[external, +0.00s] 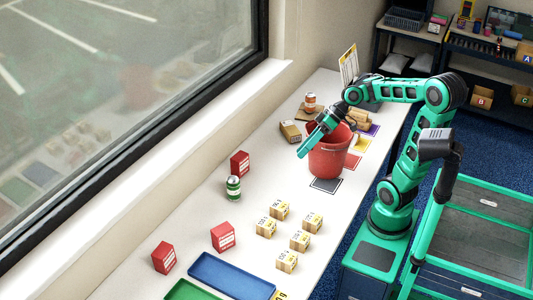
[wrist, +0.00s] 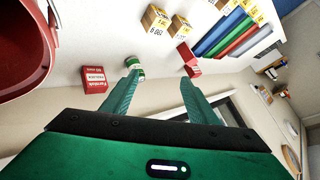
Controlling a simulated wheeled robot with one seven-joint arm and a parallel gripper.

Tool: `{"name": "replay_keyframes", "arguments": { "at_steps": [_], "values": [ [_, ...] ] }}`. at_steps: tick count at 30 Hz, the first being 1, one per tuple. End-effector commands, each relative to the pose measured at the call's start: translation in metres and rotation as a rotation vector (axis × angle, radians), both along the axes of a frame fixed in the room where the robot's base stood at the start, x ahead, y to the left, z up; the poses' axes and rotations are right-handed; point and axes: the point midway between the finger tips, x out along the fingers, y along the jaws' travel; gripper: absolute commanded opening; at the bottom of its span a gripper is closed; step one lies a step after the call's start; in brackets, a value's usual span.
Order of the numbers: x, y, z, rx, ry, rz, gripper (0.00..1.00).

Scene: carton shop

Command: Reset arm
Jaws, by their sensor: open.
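My gripper (external: 306,148) is at the upper part of the table, just left of the red bucket (external: 327,162) and above the table top. In the wrist view my gripper (wrist: 157,78) has its two green fingers spread apart with nothing held between them. The bucket also shows at the left of the wrist view (wrist: 20,60). My arm reaches over the bucket from the right in the external view.
On the table (external: 215,195) stand a green-and-white can (external: 233,188), red boxes (external: 240,163), several small cartons (external: 279,210), a blue tray (external: 231,276) and a green tray (external: 190,291). A cardboard box (external: 290,131) is left of the gripper. A window runs along the left.

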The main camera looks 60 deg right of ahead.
Motion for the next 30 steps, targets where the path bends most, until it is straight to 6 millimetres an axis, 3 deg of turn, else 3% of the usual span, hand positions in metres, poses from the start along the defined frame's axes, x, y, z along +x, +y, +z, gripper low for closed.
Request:
{"name": "replay_keyframes", "arguments": {
  "at_steps": [3, 11, 24, 30],
  "values": [
    [-0.022, -0.022, 0.009, -0.011, 0.07, -0.093, 0.54],
    [-0.065, -0.057, 0.017, -0.032, 0.206, -0.267, 0.54],
    [-0.134, -0.138, -0.015, -0.169, 0.535, -0.491, 0.54],
    [-0.168, -0.161, -0.028, -0.206, 0.706, -0.541, 0.54]
  ]
}}
